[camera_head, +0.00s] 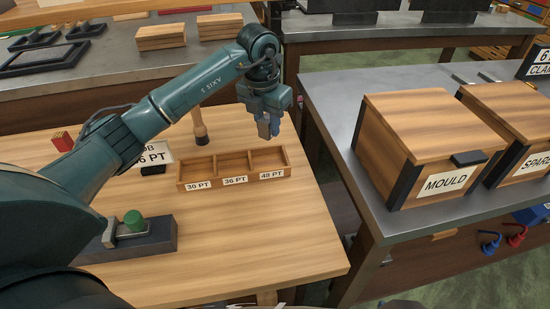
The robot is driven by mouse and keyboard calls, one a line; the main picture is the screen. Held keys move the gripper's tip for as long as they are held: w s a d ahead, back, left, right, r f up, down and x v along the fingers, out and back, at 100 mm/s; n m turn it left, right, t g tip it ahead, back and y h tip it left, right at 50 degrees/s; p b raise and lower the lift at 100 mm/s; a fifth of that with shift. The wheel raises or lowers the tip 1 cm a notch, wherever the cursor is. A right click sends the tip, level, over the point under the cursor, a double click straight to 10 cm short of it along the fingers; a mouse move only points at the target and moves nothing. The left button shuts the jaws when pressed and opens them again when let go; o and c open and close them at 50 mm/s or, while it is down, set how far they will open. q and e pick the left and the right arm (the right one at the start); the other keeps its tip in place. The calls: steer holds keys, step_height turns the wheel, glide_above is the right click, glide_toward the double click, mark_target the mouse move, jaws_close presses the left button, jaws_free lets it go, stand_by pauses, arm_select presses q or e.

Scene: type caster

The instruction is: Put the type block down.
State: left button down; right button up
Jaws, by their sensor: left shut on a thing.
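My left gripper (269,128) points down above the back right part of a wooden tray (236,181), near the 48 PT compartment. It is shut on the type block, which is small and mostly hidden between the fingers. The tray has three compartments labelled 30 PT, 36 PT and 48 PT from left to right, and they look empty. A job card (155,155) reading 36 PT stands behind the tray to the left, partly covered by my left arm. My right gripper is not in view.
A wooden-handled tool (200,127) stands behind the tray. A MOULD box (425,145) stands on the metal bench (340,100) at right. The table's front right is clear.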

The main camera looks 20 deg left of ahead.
mark_target(269, 164)
arm_select(q)
step_height(269, 164, down, 10)
steer(key=shift+r, duration=0.2)
stand_by(0.3)
steer(key=shift+f, duration=0.15)
steer(key=c, duration=1.1)
jaws_free()
steer(key=r, duration=0.4)
steer(key=s+r, duration=0.1)
steer(key=r, duration=0.7)
steer(key=shift+s+a+r, duration=0.1)
steer(key=shift+s, duration=0.15)
